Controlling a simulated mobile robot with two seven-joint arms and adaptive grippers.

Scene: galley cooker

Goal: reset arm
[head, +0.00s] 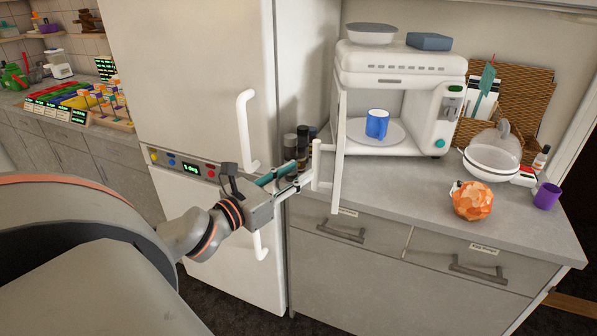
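My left gripper (297,174) reaches in from the left, in front of the fridge's right edge. Its two fingers are apart with nothing visible between them. The fingertips point at the white upright handle (317,165) of the microwave door and stop close beside it; I cannot tell whether they touch it. The microwave (400,75) stands on the counter with its door (339,150) swung open, seen nearly edge-on. A blue mug (377,124) stands inside on the round white plate (358,133). My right gripper is out of view.
The white fridge (195,75) with two handles stands behind my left arm. Dark bottles (290,146) stand behind the gripper. An orange faceted object (472,201), a white covered bowl (490,165) and a purple cup (547,196) sit on the right counter. The counter's front middle is clear.

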